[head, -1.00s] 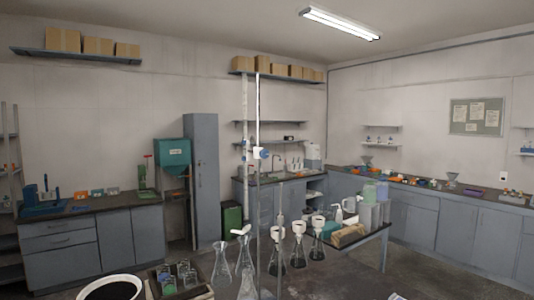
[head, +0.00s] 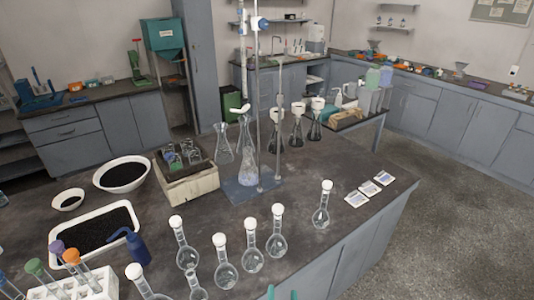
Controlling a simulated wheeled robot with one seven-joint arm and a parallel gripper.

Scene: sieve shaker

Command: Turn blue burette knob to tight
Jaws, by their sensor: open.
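A blue knob (head: 262,23) shows on the white clamp at the upper part of the stand's metal rod (head: 257,80), near the top edge of the head view. The thin burette tube (head: 242,55) hangs left of the rod, with a white piece (head: 241,112) at its lower end. Below it a conical flask (head: 247,165) stands on the stand's blue base plate (head: 240,192). The knob is too small to tell its setting.
Several round-bottomed flasks (head: 226,262) with white stoppers stand at the bench's front. Funnel-topped flasks (head: 297,125) stand behind.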

